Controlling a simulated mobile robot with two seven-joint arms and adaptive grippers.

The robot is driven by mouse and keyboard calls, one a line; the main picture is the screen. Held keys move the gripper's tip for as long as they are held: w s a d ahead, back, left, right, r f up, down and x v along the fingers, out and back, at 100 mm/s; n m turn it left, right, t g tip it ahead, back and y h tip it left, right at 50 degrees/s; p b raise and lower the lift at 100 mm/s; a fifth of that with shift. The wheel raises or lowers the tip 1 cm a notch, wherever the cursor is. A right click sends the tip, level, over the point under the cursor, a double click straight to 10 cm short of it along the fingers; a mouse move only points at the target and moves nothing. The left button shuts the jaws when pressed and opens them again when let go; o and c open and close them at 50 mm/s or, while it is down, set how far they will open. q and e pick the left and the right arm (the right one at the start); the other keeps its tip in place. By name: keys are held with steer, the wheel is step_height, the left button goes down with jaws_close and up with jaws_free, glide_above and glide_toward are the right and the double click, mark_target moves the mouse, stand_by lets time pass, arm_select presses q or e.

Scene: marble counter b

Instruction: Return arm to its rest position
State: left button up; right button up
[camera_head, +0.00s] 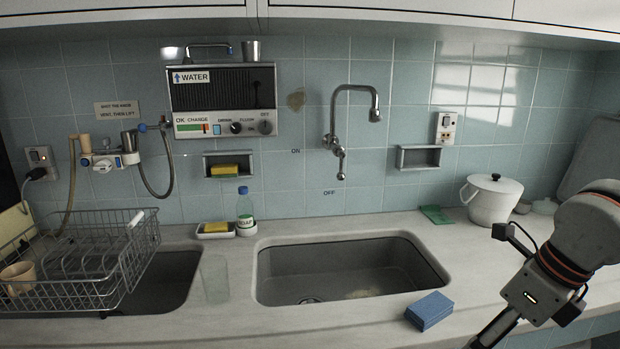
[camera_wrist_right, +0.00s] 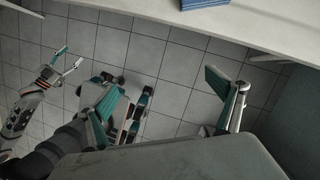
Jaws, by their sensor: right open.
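My right arm (camera_head: 572,250) comes in from the right in the head view, over the right front of the counter (camera_head: 300,328). Its gripper is mostly cut off by the lower edge there. In the right wrist view my right gripper (camera_wrist_right: 163,90) is open, with its two teal-padded fingers wide apart and nothing between them. It hangs over the tiled floor, in front of the counter edge. My left gripper (camera_wrist_right: 66,60) shows at the left of the right wrist view, with fingers parted and empty. It is outside the head view.
A blue sponge (camera_head: 429,310) lies near the counter's front edge, close to my right arm. A white lidded pot (camera_head: 491,202) stands behind the arm. The sink (camera_head: 345,270) is left of it. A wire dish rack (camera_head: 95,262) holds a cup (camera_head: 18,278).

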steer(key=s+a+f+n+g+y+p, duration=0.1)
steer(key=s+a+g+y, duration=0.2)
steer(key=a, duration=0.7)
steer(key=s+a+n+g+y, duration=0.1)
steer(key=s+a+y, duration=0.2)
steer(key=a+y, duration=0.5)
steer(key=w+a+r+m+t+y+p, duration=0.2)
steer(key=w+a+r+m+t+y, duration=0.15)
steer(key=a+r+m+y, duration=0.45)
steer(key=w+d+f+m+t+h+p, duration=0.1)
steer(key=w+d+f+m+t+h, duration=0.25)
steer(key=f+m+t+h, duration=0.55)
steer(key=w+d+f+m+t+h, duration=0.3)
steer(key=f+m+t, duration=0.35)
steer(key=m, duration=0.65)
arm_select(q)
steer(key=r, duration=0.1)
steer(key=d+r+p, duration=0.1)
steer(key=r, duration=0.1)
steer(key=shift+s, duration=0.1)
arm_select(e)
steer(key=s+d+f+m+g+h, duration=0.3)
steer(key=s+f, duration=0.4)
steer(key=f, duration=0.6)
steer(key=s+d+f+m+g+h, duration=0.4)
steer(key=s+d+f+m, duration=0.2)
steer(key=f, duration=0.7)
steer(key=shift+s+d+m, duration=0.15)
steer(key=shift+s+m, duration=0.15)
steer(key=shift+s, duration=0.8)
